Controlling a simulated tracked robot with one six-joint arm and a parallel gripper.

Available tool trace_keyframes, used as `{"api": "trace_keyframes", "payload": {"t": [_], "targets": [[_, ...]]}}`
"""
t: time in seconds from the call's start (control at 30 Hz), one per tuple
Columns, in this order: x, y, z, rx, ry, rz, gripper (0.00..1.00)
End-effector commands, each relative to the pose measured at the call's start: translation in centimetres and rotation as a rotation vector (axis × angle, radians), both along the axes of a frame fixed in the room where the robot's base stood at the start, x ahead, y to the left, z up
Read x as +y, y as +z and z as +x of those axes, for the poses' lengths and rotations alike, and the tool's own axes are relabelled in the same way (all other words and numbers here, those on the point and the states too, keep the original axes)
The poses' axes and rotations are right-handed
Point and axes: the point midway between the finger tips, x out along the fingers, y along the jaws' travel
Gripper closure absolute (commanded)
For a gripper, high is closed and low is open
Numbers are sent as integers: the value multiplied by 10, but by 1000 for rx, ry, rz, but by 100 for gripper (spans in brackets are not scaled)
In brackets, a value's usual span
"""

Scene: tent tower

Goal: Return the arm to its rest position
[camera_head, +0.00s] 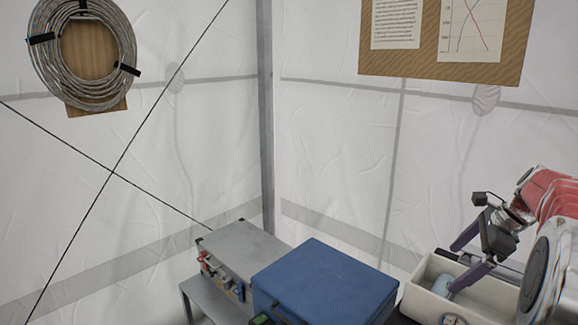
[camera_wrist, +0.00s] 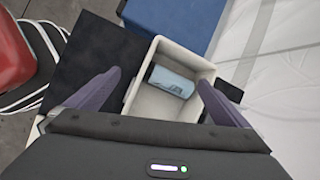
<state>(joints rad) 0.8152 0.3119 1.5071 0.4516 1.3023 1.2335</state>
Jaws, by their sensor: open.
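My arm reaches in from the right side of the head view, with a red sleeve on one link. My gripper (camera_head: 468,262) points down over a white bin (camera_head: 415,300). In the wrist view my gripper (camera_wrist: 160,95) shows two purple fingers spread wide apart with nothing between them but the view of the bin (camera_wrist: 205,70) below. A light blue cylinder (camera_wrist: 172,80) lies inside the bin; in the head view it is partly hidden by a finger.
A blue case (camera_head: 325,283) stands left of the bin, and a grey metal box (camera_head: 235,258) left of that. In the wrist view a red object (camera_wrist: 15,50) lies at the left. White tent walls (camera_head: 330,150) close in behind. The air above the boxes is clear.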

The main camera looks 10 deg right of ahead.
Motion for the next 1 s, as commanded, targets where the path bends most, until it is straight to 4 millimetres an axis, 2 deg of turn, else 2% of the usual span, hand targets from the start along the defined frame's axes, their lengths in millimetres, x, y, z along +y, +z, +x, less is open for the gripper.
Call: {"api": "trace_keyframes", "payload": {"t": [0.03,0.1,0.4,0.7,1.0], "targets": [[19,6,0,-9,58,-32,0],[40,12,-1,-21,138,-76,0],[127,30,-18,-74,489,-263,0],[202,36,-51,-136,844,-447,0],[263,32,-94,-204,1202,-631,0]]}}
